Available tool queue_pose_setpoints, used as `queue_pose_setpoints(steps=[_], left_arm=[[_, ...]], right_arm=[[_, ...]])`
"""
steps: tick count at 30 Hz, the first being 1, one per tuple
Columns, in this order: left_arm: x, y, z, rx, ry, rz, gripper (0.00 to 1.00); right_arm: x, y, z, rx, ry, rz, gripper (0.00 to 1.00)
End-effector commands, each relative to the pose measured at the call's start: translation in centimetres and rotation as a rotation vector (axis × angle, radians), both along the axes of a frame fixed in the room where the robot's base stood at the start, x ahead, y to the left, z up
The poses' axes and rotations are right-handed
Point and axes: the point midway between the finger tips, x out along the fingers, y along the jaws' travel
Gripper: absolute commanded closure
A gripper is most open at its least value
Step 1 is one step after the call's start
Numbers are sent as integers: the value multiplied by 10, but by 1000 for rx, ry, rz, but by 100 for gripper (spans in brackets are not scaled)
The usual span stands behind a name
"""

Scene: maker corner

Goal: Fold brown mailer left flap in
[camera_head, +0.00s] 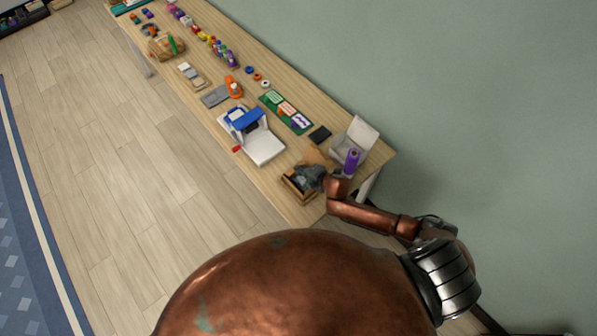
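The brown mailer (288,186) is a small open box near the right end of the wooden table, with a dark inside. A tan flap (316,156) stands up behind it, partly hidden by my gripper. My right gripper (308,178), dark grey, is over the mailer's right side, at or close to its edge. I cannot tell whether it touches a flap, or whether its fingers are open or shut. The gripper hides part of the mailer, and its side flaps are too small to make out. My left gripper is not in view.
A white open box (359,136) and a purple bottle (351,162) stand close beside my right arm. A black flat item (319,135), a green mat (285,112) and a white-and-blue machine (262,146) lie farther left. The table's front edge is near the mailer.

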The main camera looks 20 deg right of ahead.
Motion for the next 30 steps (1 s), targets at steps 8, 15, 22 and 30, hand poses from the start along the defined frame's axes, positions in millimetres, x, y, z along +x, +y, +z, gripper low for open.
queue_pose_setpoints(steps=[8,15,22,30], left_arm=[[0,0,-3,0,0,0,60],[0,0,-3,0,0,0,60],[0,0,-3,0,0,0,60],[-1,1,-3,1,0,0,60]], right_arm=[[-2,0,0,4,-14,1,100],[-1,-1,0,4,-13,1,91],[-1,-1,0,3,-14,0,81],[-4,-2,2,3,-14,0,81]])
